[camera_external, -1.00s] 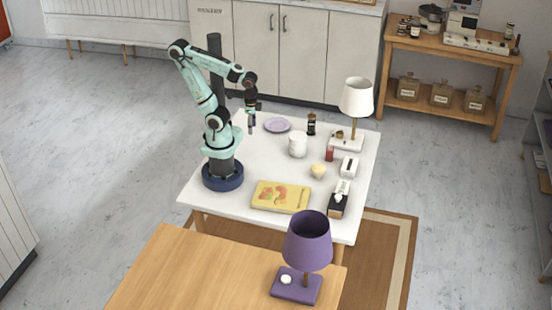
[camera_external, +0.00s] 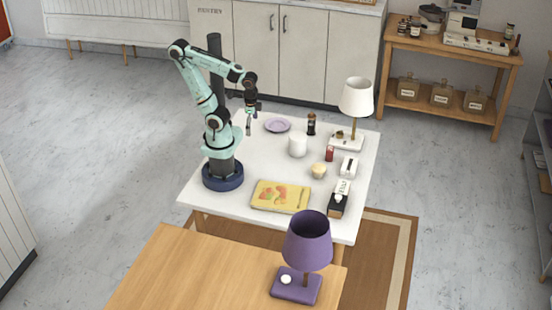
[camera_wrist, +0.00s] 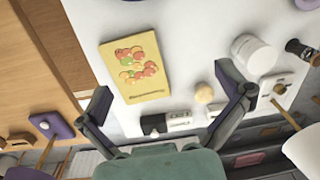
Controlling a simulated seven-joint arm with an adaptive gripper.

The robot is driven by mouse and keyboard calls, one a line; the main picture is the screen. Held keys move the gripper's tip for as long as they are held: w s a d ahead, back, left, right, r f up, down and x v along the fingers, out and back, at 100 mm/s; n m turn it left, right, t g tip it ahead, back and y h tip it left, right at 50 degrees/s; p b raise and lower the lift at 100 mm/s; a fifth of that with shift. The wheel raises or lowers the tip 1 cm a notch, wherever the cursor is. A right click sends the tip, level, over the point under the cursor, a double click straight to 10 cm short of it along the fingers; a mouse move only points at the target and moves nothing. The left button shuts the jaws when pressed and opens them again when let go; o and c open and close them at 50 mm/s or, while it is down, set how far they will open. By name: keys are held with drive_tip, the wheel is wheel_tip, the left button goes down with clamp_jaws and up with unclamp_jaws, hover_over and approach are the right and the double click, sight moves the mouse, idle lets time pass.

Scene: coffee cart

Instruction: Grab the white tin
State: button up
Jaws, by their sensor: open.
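The white tin (camera_external: 298,146) stands upright on the white table, right of my arm. In the wrist view the white tin (camera_wrist: 256,54) is at the upper right, just beyond the right finger. My gripper (camera_external: 249,118) is in the air over the table's back left part, apart from the tin. In the wrist view my gripper (camera_wrist: 168,88) has its two fingers spread wide, with nothing held between them.
A purple plate (camera_external: 277,125) and a dark bottle (camera_external: 311,124) are behind the tin. A white lamp (camera_external: 356,98) stands at the back right. A yellow board (camera_external: 281,196) lies in front, and a small yellowish item (camera_external: 319,170) is right of the tin.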

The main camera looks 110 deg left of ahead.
drive_tip(key=w+d+r+m+t, duration=0.15)
drive_tip(key=w+m+t, duration=0.4)
drive_tip(key=w, duration=0.55)
drive_tip(key=w+a+f+m+h, duration=0.1)
drive_tip(key=w+a+m, duration=0.1)
drive_tip(key=w+a, duration=0.3)
drive_tip(key=n, duration=0.4)
hover_over(297, 136)
drive_tip(key=w+d, duration=0.7)
wheel_tip(297, 136, down, 8)
drive_tip(key=s+a+f+n, duration=0.1)
drive_tip(key=s+a+f, duration=0.1)
drive_tip(key=s+a+f+n, duration=0.1)
drive_tip(key=s+a+f, duration=0.1)
drive_tip(key=s+f, duration=0.1)
drive_tip(key=s+a+f+n+g, duration=0.1)
drive_tip(key=s+a+f+n, duration=0.1)
drive_tip(key=s+a, duration=0.1)
drive_tip(key=shift+s+f+y, duration=0.1)
drive_tip(key=shift+f+y, duration=0.3)
drive_tip(key=x, duration=0.5)
drive_tip(key=shift+f, duration=0.3)
drive_tip(key=shift+w+f, duration=0.35)
